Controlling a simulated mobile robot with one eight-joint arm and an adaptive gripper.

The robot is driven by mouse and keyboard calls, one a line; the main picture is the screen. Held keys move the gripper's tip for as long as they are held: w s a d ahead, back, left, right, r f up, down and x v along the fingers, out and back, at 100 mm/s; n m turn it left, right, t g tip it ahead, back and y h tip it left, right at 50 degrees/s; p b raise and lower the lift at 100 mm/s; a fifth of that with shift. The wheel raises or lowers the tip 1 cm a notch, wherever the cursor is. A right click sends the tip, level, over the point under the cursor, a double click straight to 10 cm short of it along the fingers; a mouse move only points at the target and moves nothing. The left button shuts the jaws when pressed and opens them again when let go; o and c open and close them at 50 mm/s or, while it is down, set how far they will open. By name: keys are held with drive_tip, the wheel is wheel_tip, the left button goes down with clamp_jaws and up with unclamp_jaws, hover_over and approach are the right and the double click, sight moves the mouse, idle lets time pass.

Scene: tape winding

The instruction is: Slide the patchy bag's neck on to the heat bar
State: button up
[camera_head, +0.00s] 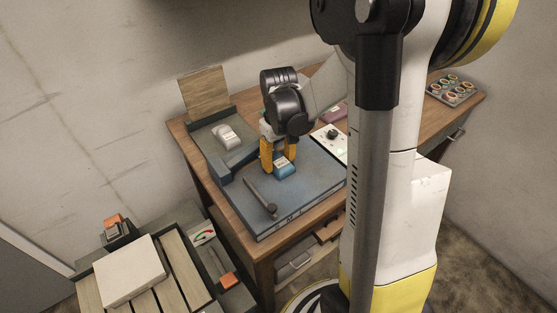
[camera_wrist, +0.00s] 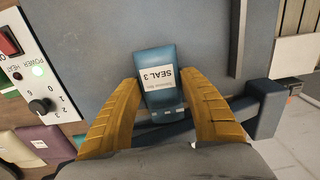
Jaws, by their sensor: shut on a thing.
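My gripper (camera_head: 276,170) has yellow fingers pointing down over the blue-grey bench plate (camera_head: 315,180). It is shut on a small blue bag (camera_head: 285,172) with a white label. In the wrist view the bag (camera_wrist: 160,58) lies between the fingertips, its label reading "SEAL 3" upside down. I cannot make out patches on it. A dark blue bar (camera_wrist: 205,126), which looks like the heat bar, runs across below the bag's near end, between the fingers. The bar (camera_head: 240,160) is left of the gripper in the head view. Whether bag and bar touch is unclear.
A control panel (camera_wrist: 32,75) marked POWER and HEAT has a red switch and a knob. A dark lever (camera_head: 260,197) lies on the plate's front. A white bag-like item (camera_head: 228,135) sits on the grey block at left. A purple item (camera_head: 333,113) lies behind.

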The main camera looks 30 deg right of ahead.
sight(279, 160)
idle(0.4)
drive_tip(key=o, duration=1.2)
wheel_tip(279, 160, up, 12)
drive_tip(key=s+a+r+t, duration=0.1)
drive_tip(key=s+a+t, duration=0.1)
drive_tip(key=s+a, duration=0.1)
drive_tip(key=s+a+t, duration=0.2)
drive_tip(key=s+a, duration=0.2)
drive_tip(key=a, duration=0.2)
drive_tip(key=s+a+r+t, duration=0.1)
drive_tip(key=s+a+t, duration=0.2)
drive_tip(key=a, duration=0.1)
drive_tip(key=shift+s+a+r, duration=0.25)
drive_tip(key=shift+s+r, duration=0.1)
drive_tip(key=shift+s, duration=0.05)
